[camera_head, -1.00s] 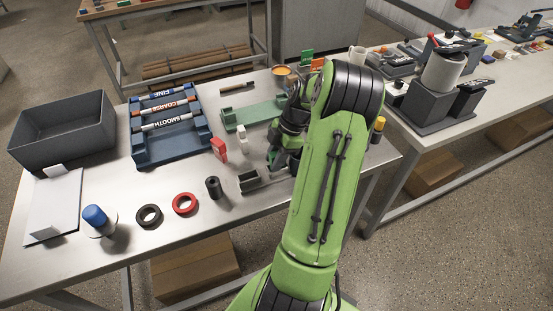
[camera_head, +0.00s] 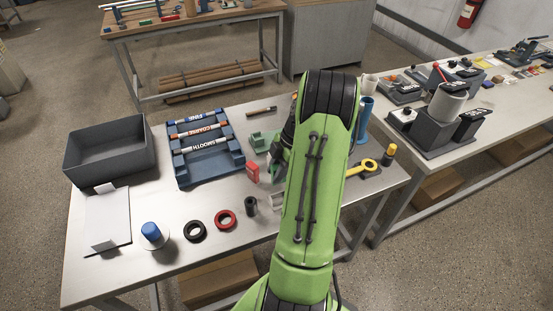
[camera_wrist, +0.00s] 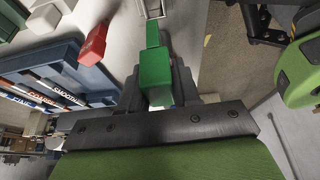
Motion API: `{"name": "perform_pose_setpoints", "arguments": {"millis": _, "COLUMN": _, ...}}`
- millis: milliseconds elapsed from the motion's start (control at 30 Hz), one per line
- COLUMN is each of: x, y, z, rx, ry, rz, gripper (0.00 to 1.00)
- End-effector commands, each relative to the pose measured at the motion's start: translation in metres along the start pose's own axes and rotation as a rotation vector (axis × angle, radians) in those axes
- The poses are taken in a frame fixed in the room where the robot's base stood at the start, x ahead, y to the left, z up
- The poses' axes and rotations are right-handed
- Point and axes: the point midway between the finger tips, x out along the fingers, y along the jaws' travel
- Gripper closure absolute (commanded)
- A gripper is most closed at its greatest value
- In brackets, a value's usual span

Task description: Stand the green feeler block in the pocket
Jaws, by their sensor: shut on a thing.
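My gripper (camera_wrist: 157,84) is shut on the green feeler block (camera_wrist: 155,68), which sits between its fingers in the wrist view. A narrower green part (camera_wrist: 153,34) shows just beyond the block; I cannot tell if it is one piece with it. In the head view, my arm hides the block and most of the gripper. A light grey bracket (camera_head: 277,201) stands partly hidden beside my arm. A metal bracket (camera_wrist: 152,7) is at the top of the wrist view. I cannot tell which opening is the pocket.
A red block (camera_head: 252,171) stands close left of my arm, also in the wrist view (camera_wrist: 93,44). A blue rack (camera_head: 206,150) holds labelled rods. A black cylinder (camera_head: 250,206), red ring (camera_head: 226,220) and black ring (camera_head: 195,231) lie in front. A green fixture (camera_head: 262,141) is behind.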

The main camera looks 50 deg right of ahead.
Motion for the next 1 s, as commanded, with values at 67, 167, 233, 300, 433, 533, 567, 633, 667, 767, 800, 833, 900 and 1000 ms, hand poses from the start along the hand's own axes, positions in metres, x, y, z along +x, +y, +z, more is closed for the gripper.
{"name": "perform_pose_setpoints", "arguments": {"millis": 67, "x": 0.001, "y": -0.001, "z": 0.001, "rx": 0.002, "ry": -0.001, "rz": -0.001, "gripper": 0.99}}
{"name": "perform_pose_setpoints", "arguments": {"millis": 167, "x": 0.003, "y": -0.001, "z": 0.002, "rx": 0.001, "ry": 0.000, "rz": 0.000, "gripper": 0.99}}
{"name": "perform_pose_setpoints", "arguments": {"millis": 233, "x": 0.003, "y": -0.001, "z": 0.002, "rx": 0.001, "ry": 0.000, "rz": 0.000, "gripper": 0.99}}
{"name": "perform_pose_setpoints", "arguments": {"millis": 300, "x": 0.003, "y": 0.000, "z": 0.002, "rx": 0.001, "ry": -0.001, "rz": 0.000, "gripper": 0.99}}
{"name": "perform_pose_setpoints", "arguments": {"millis": 433, "x": 0.004, "y": 0.000, "z": 0.002, "rx": 0.000, "ry": -0.002, "rz": 0.000, "gripper": 0.99}}
{"name": "perform_pose_setpoints", "arguments": {"millis": 533, "x": 0.012, "y": 0.000, "z": 0.005, "rx": 0.001, "ry": -0.001, "rz": -0.001, "gripper": 0.99}}
{"name": "perform_pose_setpoints", "arguments": {"millis": 567, "x": 0.015, "y": 0.000, "z": 0.007, "rx": 0.001, "ry": -0.001, "rz": -0.001, "gripper": 0.99}}
{"name": "perform_pose_setpoints", "arguments": {"millis": 633, "x": 0.023, "y": -0.001, "z": 0.010, "rx": 0.001, "ry": -0.001, "rz": -0.001, "gripper": 0.99}}
{"name": "perform_pose_setpoints", "arguments": {"millis": 667, "x": 0.026, "y": -0.001, "z": 0.011, "rx": 0.001, "ry": -0.001, "rz": -0.001, "gripper": 0.99}}
{"name": "perform_pose_setpoints", "arguments": {"millis": 767, "x": 0.038, "y": -0.001, "z": 0.016, "rx": 0.001, "ry": 0.000, "rz": -0.002, "gripper": 0.99}}
{"name": "perform_pose_setpoints", "arguments": {"millis": 800, "x": 0.042, "y": -0.001, "z": 0.017, "rx": 0.001, "ry": 0.000, "rz": -0.002, "gripper": 0.99}}
{"name": "perform_pose_setpoints", "arguments": {"millis": 833, "x": 0.045, "y": -0.001, "z": 0.019, "rx": 0.001, "ry": 0.000, "rz": -0.002, "gripper": 0.99}}
{"name": "perform_pose_setpoints", "arguments": {"millis": 900, "x": 0.052, "y": -0.001, "z": 0.021, "rx": 0.001, "ry": 0.000, "rz": -0.002, "gripper": 0.99}}
{"name": "perform_pose_setpoints", "arguments": {"millis": 1000, "x": 0.058, "y": -0.001, "z": 0.024, "rx": 0.001, "ry": -0.001, "rz": -0.002, "gripper": 0.99}}
